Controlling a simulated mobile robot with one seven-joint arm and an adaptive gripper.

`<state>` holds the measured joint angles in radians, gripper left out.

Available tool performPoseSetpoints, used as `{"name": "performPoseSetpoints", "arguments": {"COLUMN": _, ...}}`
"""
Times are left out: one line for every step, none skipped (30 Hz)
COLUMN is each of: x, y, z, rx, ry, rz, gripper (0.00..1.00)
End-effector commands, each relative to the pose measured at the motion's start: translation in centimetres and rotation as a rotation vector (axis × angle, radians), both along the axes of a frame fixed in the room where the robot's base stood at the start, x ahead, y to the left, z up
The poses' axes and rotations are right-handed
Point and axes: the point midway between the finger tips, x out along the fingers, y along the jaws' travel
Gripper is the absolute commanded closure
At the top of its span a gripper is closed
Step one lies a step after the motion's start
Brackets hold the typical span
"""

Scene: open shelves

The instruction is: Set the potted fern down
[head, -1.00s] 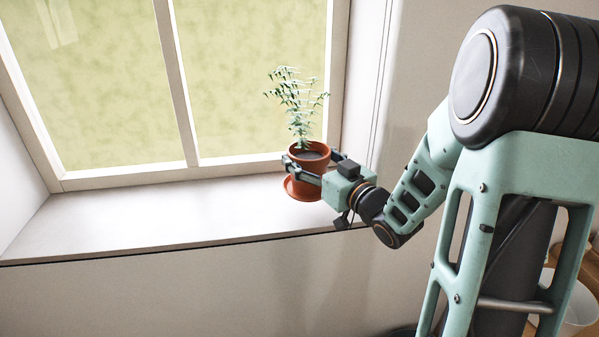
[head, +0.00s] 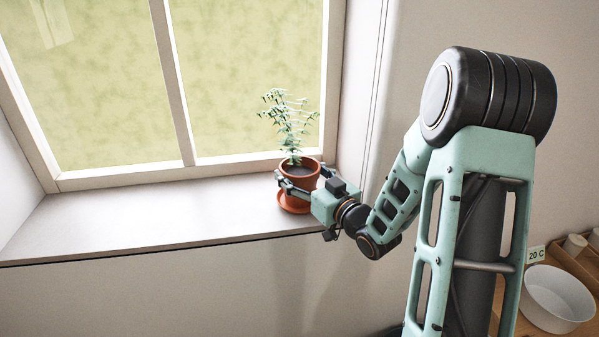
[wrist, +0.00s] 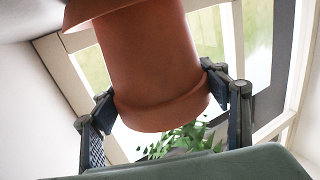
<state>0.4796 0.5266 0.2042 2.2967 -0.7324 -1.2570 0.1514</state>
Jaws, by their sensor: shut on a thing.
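The potted fern is a thin, leafy green plant (head: 290,125) in a terracotta pot (head: 299,185). A terracotta saucer (head: 289,205) shows under the pot. My gripper (head: 303,180) is shut on the pot, one finger on each side just below its rim. The pot looks upright at the right end of the white window sill (head: 150,212). I cannot tell whether the saucer touches the sill. In the wrist view the pot (wrist: 150,60) appears upside down between the fingers, with the leaves (wrist: 180,140) partly hidden behind it.
The window frame (head: 188,110) stands behind the sill, and a white side wall (head: 357,110) rises just right of the pot. The sill is clear to the left. At lower right, a white bowl (head: 555,300) stands on a wooden surface near a "20 C" label (head: 536,254).

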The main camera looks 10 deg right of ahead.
Motion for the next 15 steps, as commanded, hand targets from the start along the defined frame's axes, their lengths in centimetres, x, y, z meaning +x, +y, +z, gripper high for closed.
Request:
{"name": "performPoseSetpoints", "arguments": {"x": 0.05, "y": 0.01, "z": 0.2, "rx": 0.0, "ry": -0.005, "rz": 0.0, "gripper": 0.78}}
{"name": "performPoseSetpoints", "arguments": {"x": 0.05, "y": 0.01, "z": 0.13, "rx": 0.0, "ry": -0.005, "rz": 0.0, "gripper": 0.78}}
{"name": "performPoseSetpoints", "arguments": {"x": 0.04, "y": 0.01, "z": 0.0, "rx": 0.0, "ry": -0.005, "rz": 0.0, "gripper": 0.78}}
{"name": "performPoseSetpoints", "arguments": {"x": 0.04, "y": 0.01, "z": -0.1, "rx": 0.0, "ry": -0.005, "rz": 0.0, "gripper": 0.78}}
{"name": "performPoseSetpoints", "arguments": {"x": 0.04, "y": 0.01, "z": -0.18, "rx": 0.0, "ry": -0.005, "rz": 0.0, "gripper": 0.78}}
{"name": "performPoseSetpoints", "arguments": {"x": 0.04, "y": 0.01, "z": -0.28, "rx": 0.0, "ry": -0.005, "rz": 0.001, "gripper": 0.78}}
{"name": "performPoseSetpoints", "arguments": {"x": -0.01, "y": 0.0, "z": -0.34, "rx": 0.0, "ry": 0.0, "rz": 0.0, "gripper": 0.28}}
{"name": "performPoseSetpoints", "arguments": {"x": -0.01, "y": 0.0, "z": -0.31, "rx": 0.0, "ry": 0.0, "rz": 0.0, "gripper": 0.25}}
{"name": "performPoseSetpoints", "arguments": {"x": -0.01, "y": 0.0, "z": -0.31, "rx": 0.0, "ry": 0.001, "rz": 0.0, "gripper": 0.2}}
{"name": "performPoseSetpoints", "arguments": {"x": -0.01, "y": -0.01, "z": -0.31, "rx": 0.0, "ry": 0.001, "rz": 0.0, "gripper": 0.17}}
{"name": "performPoseSetpoints", "arguments": {"x": -0.01, "y": 0.0, "z": -0.31, "rx": 0.0, "ry": 0.001, "rz": 0.0, "gripper": 0.14}}
{"name": "performPoseSetpoints", "arguments": {"x": -0.01, "y": 0.0, "z": -0.31, "rx": 0.001, "ry": 0.001, "rz": 0.0, "gripper": 0.14}}
{"name": "performPoseSetpoints", "arguments": {"x": -0.01, "y": 0.0, "z": -0.31, "rx": 0.001, "ry": 0.001, "rz": 0.0, "gripper": 0.14}}
{"name": "performPoseSetpoints", "arguments": {"x": -0.01, "y": 0.0, "z": -0.31, "rx": 0.001, "ry": 0.001, "rz": 0.0, "gripper": 0.14}}
{"name": "performPoseSetpoints", "arguments": {"x": -0.01, "y": 0.0, "z": -0.31, "rx": 0.001, "ry": 0.001, "rz": 0.0, "gripper": 0.14}}
